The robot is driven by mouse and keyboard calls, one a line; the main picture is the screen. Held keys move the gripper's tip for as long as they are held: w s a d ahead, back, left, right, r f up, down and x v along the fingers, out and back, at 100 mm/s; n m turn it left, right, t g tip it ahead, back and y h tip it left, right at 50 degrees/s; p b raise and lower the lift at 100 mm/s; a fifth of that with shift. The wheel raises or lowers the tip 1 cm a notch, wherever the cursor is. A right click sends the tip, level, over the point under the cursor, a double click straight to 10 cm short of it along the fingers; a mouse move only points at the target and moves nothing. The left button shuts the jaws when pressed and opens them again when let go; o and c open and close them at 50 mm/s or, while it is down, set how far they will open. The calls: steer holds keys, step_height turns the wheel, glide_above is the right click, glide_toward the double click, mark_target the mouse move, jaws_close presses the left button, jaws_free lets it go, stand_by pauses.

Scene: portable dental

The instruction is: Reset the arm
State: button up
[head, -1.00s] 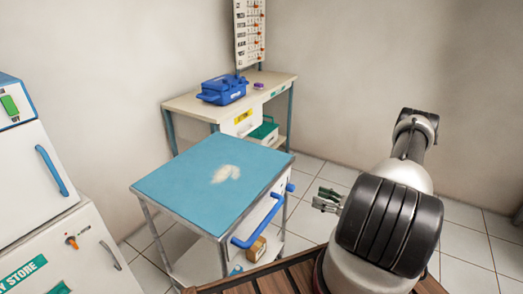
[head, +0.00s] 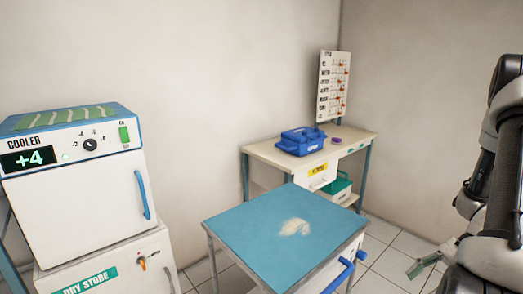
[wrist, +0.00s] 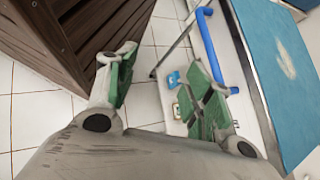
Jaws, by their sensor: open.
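My gripper (wrist: 165,95) is open and empty in the wrist view, its green-padded fingers spread apart over the tiled floor. In the head view my gripper (head: 424,264) shows only partly at the lower right, beside my dark and grey arm. It is to the right of the blue-topped trolley (head: 250,245) and apart from it. The trolley's blue handle also shows in the wrist view (wrist: 210,45).
A cooler (head: 75,195) stands on a dry store cabinet (head: 120,265) at the left. A desk (head: 265,152) with a blue case (head: 301,141) is at the back. A brown slatted wooden surface (wrist: 65,40) is close to my gripper.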

steer(key=s+a+r+n+t+h, duration=0.1)
steer(key=a+r+n+t+h, duration=0.1)
steer(key=r, duration=0.8)
steer(key=s+a+r+n+t+h, duration=0.2)
steer(key=a+r+n+h, duration=0.2)
steer(key=r+n, duration=0.3)
steer(key=s+a+r+n+t+h, duration=0.2)
steer(key=r+n+h, duration=0.2)
steer(key=r, duration=0.9)
steer(key=shift+a+n, duration=0.4)
steer(key=shift+n, duration=0.2)
